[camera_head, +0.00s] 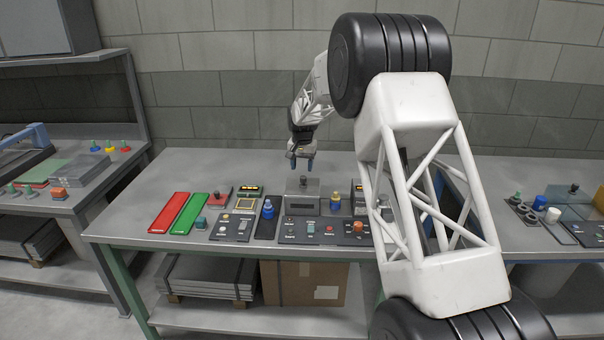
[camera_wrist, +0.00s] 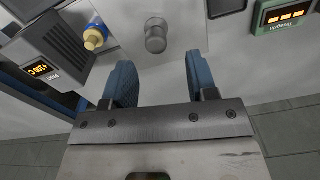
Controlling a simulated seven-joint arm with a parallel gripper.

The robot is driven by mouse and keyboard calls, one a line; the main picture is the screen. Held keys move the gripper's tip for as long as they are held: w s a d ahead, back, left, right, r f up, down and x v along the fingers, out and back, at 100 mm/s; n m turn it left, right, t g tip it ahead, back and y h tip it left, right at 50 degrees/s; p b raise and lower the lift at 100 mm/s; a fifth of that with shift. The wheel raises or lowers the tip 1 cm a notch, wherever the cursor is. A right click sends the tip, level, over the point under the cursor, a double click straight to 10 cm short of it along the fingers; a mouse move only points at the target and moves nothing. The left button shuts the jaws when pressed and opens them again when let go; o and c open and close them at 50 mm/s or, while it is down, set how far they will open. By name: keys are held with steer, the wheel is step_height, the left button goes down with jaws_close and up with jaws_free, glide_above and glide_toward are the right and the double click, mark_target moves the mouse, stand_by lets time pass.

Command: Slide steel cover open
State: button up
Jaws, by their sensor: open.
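The steel cover (camera_head: 312,190) is a grey metal piece on the middle of the bench, with a small dark knob (camera_head: 303,180) on top. In the wrist view the cover (camera_wrist: 178,64) is a flat pale plate, and its round grey knob (camera_wrist: 156,36) stands near the top centre. My gripper (camera_head: 301,166) points down over the bench, just above and behind the knob. Its two blue fingers (camera_wrist: 159,62) are open and empty in the wrist view. The knob lies beyond the fingertips, roughly centred between them. What lies under the cover is hidden.
A blue-and-yellow knob (camera_head: 335,202) and a blue knob (camera_head: 268,209) flank the cover. A button panel (camera_head: 310,231) lies in front. Red (camera_head: 169,212) and green (camera_head: 190,214) strips lie left. The bench behind the cover is mostly clear. My arm hides part of the right.

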steer(key=shift+r, duration=1.4)
steer(key=shift+s+d+r, duration=0.1)
steer(key=shift+s+r, duration=0.05)
steer(key=shift+r, duration=0.1)
steer(key=s+d+r, duration=0.5)
steer(key=s+r, duration=0.1)
steer(key=s, duration=0.4)
steer(key=s+d+r+t, duration=0.1)
steer(key=s+d+r, duration=0.45)
steer(key=s, duration=0.55)
steer(key=s+d+r, duration=0.6)
steer(key=s, duration=0.4)
steer(key=s+d+f, duration=0.2)
steer(key=s, duration=0.9)
steer(key=s+d+f+n+t, duration=0.1)
steer(key=s+d+f, duration=0.1)
steer(key=s, duration=1)
steer(key=s+d+f, duration=0.2)
steer(key=s+d, duration=0.1)
steer(key=s, duration=0.9)
steer(key=shift+d+f+n+t, duration=0.2)
steer(key=shift+d+n+t, duration=0.1)
